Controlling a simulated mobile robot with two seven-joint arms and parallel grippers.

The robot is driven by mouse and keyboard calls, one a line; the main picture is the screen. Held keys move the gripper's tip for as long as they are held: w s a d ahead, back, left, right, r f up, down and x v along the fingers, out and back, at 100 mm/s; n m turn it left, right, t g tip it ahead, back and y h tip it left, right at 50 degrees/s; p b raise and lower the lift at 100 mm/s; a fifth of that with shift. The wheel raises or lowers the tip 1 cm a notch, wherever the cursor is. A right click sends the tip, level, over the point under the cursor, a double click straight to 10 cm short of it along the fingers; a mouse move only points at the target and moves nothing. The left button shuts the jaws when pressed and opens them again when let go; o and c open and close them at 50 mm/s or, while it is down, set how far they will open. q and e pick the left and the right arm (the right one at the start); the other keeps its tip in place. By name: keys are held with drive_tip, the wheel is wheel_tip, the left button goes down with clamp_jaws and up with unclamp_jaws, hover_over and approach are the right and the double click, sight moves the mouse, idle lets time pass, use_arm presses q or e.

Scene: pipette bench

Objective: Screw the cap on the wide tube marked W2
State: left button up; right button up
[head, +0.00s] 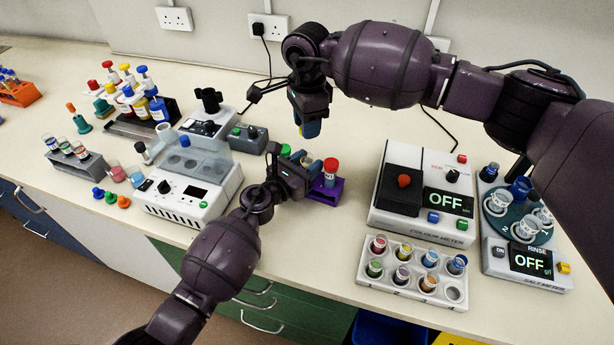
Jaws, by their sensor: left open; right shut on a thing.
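A small purple rack (326,193) stands mid-bench. A wide tube with a red cap (331,165) stands upright in it, at its right end. The rest of the rack is mostly hidden by my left gripper (303,170), which is open beside it, left of the red-capped tube. I cannot read a W2 mark on any tube. My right gripper (309,122) is above and behind the rack, pointing down.
A white machine with a clear lid (187,200) stands close left of my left gripper. A white rack of coloured vials (410,285) sits at the front edge. Bench between purple rack and colour meter is clear.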

use_arm(q)
clamp_jaws()
use_arm(e)
hover_over(308, 154)
drive_tip(key=s, duration=0.1)
drive_tip(key=shift+s+a+f, duration=0.1)
drive_tip(key=shift+f, duration=2.4)
drive_tip(key=shift+f, duration=0.15)
drive_tip(key=shift+f, duration=0.75)
drive_tip(key=shift+f, duration=0.55)
use_arm(q)
drive_tip(key=shift+s+d+r, duration=0.1)
use_arm(e)
drive_tip(key=shift+s+f, duration=0.1)
drive_tip(key=shift+f, duration=0.3)
drive_tip(key=shift+c, duration=0.4)
drive_tip(key=shift+r, duration=0.1)
drive_tip(key=shift+r, duration=0.45)
